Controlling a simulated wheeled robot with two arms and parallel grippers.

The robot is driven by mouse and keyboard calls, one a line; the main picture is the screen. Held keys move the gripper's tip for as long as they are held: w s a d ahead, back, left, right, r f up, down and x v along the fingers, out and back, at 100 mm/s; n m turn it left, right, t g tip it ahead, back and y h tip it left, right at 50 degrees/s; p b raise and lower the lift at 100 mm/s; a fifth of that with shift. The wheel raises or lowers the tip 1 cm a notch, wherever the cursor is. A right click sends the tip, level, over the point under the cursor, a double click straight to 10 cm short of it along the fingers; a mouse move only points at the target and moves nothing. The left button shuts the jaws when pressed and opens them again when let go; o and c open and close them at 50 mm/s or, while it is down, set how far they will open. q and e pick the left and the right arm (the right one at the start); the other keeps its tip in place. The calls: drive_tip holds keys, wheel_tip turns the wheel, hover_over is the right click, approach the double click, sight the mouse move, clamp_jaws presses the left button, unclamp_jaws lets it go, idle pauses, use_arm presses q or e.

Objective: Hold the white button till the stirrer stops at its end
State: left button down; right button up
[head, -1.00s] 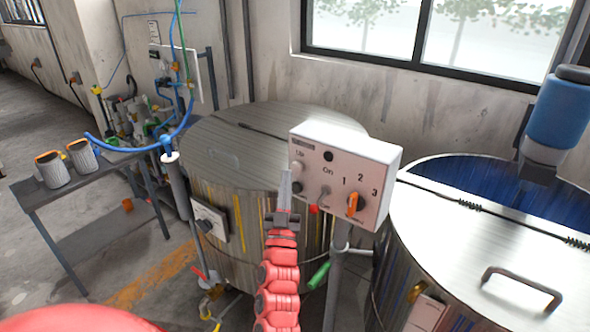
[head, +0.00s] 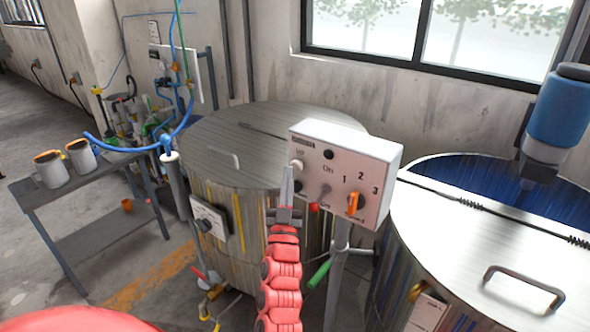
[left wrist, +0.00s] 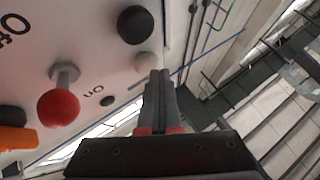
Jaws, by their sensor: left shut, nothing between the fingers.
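The white button (head: 297,166) sits at the upper left of the grey control box's front (head: 370,158), beside the "Up" label. It also shows in the left wrist view (left wrist: 146,61). My left gripper (head: 288,170) is shut and empty, pointing up at the box's left side. In the left wrist view its fingertips (left wrist: 160,73) are right at the white button and overlap its edge. I cannot tell whether they press it. A blue motor unit (head: 560,112), perhaps the stirrer's, stands over the open vat at right. My right gripper is not in view.
A black button (left wrist: 135,25) is close to the white one. A red-balled lever (left wrist: 58,108) and an orange selector (head: 355,204) share the panel. A lidded vat (head: 215,150) stands behind, and a half-open vat (head: 480,235) stands to the right.

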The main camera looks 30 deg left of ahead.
use_arm(q)
drive_tip(key=shift+w+b, duration=0.45)
drive_tip(key=shift+b, duration=0.05)
idle(3.4)
drive_tip(key=shift+s, duration=0.1)
idle(2.3)
drive_tip(key=shift+s+p, duration=0.45)
drive_tip(key=shift+s, duration=0.35)
drive_tip(key=shift+s+a+p, duration=0.2)
drive_tip(key=shift+s+p, duration=0.8)
drive_tip(key=shift+s, duration=1.5)
